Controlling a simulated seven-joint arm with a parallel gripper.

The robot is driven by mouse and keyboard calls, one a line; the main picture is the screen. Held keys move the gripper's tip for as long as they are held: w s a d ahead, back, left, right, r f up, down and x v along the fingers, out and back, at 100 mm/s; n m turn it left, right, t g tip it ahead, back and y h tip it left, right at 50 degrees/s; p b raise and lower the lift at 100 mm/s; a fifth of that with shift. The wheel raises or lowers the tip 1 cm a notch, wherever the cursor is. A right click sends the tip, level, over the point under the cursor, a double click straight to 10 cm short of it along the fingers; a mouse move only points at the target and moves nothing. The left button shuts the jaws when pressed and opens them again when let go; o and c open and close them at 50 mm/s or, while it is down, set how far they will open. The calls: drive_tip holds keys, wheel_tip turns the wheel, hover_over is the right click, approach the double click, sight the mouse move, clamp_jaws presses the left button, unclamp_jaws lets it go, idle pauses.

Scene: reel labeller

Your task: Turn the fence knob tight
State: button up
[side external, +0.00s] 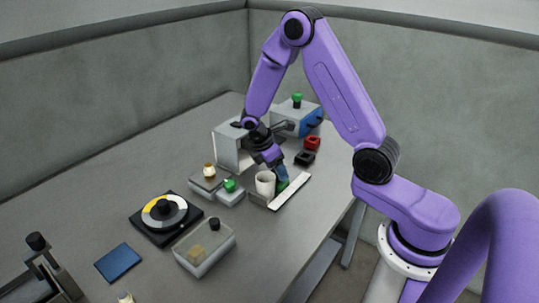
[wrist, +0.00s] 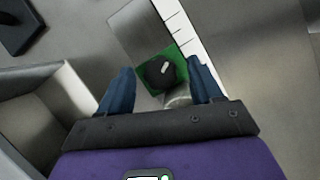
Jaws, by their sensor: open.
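The fence knob (wrist: 158,73) is a dark round knob with a pale mark on top. It sits on a green block (wrist: 181,70) beside a white strip with tick marks (wrist: 186,36). My gripper (wrist: 160,67) is open, its two blue fingers apart on the left and right of the knob in the wrist view. I cannot tell whether they are level with it; no contact shows. In the side external view my gripper (side external: 281,174) is low over the green block (side external: 282,186) and hides the knob.
A white cup-like cylinder (side external: 265,183) stands close left of the green block. Grey boxes (side external: 231,146) stand behind, with red (side external: 312,143) and black (side external: 304,158) blocks to the right. A dial (side external: 164,213) and clear bin (side external: 205,248) are nearer; the table's right edge is close.

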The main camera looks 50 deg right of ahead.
drive_tip(key=v, duration=1.7)
drive_tip(key=shift+s+r, duration=0.1)
drive_tip(key=s+d+f+n, duration=0.1)
drive_tip(key=d+f, duration=0.1)
drive_tip(key=f, duration=0.3)
drive_tip(key=d+f+n+t, duration=0.1)
drive_tip(key=d+f+n, duration=0.1)
drive_tip(key=f, duration=0.3)
drive_tip(key=s+d+f+n+t, duration=0.1)
drive_tip(key=d+f+n, duration=0.1)
drive_tip(key=f, duration=0.4)
drive_tip(key=shift+s+d, duration=0.1)
drive_tip(key=shift+s, duration=0.2)
drive_tip(key=c, duration=1.1)
drive_tip(key=shift+o, duration=0.2)
